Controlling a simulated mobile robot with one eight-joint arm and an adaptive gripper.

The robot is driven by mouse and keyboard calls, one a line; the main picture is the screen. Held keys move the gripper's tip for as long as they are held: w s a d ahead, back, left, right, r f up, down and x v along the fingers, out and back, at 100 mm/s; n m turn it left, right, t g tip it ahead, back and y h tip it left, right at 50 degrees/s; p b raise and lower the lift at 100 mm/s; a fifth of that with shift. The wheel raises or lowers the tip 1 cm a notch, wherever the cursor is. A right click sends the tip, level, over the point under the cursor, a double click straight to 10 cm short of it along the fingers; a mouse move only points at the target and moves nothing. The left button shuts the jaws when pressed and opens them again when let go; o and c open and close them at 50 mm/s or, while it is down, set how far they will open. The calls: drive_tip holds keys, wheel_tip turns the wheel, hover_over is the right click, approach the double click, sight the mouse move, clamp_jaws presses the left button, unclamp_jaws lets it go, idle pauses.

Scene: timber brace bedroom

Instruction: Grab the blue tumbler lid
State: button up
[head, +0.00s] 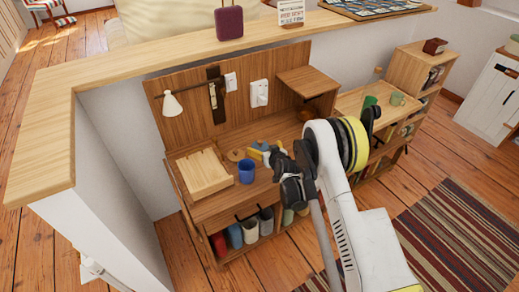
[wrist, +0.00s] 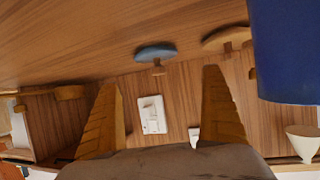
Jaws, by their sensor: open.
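The blue tumbler lid (wrist: 155,50) is a small round blue disc with a brown knob, on the wooden desk top in the wrist view. In the head view, a small blue patch (head: 261,146) by my gripper (head: 266,155) is probably this lid, partly hidden by the fingers. In the wrist view my gripper (wrist: 160,78) is open, with its two wooden-coloured fingers apart. The lid shows beyond the fingertips and between them, and nothing is held.
A blue tumbler (head: 246,172) stands close by, large at the right of the wrist view (wrist: 290,50). A wooden lid (wrist: 226,38) lies between it and the blue lid. A wooden box (head: 203,176) is at the desk's left. The back panel carries sockets (head: 259,92) and a lamp (head: 172,104).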

sight(261, 145)
drive_tip(key=shift+x, duration=1.1)
drive_tip(key=w+f+b, duration=0.1)
drive_tip(key=w+a+f+b, duration=0.1)
drive_tip(key=w+f+b, duration=0.1)
drive_tip(key=shift+w, duration=0.2)
drive_tip(key=shift+w+a, duration=0.2)
drive_tip(key=shift+w, duration=0.2)
drive_tip(key=c, duration=1.3)
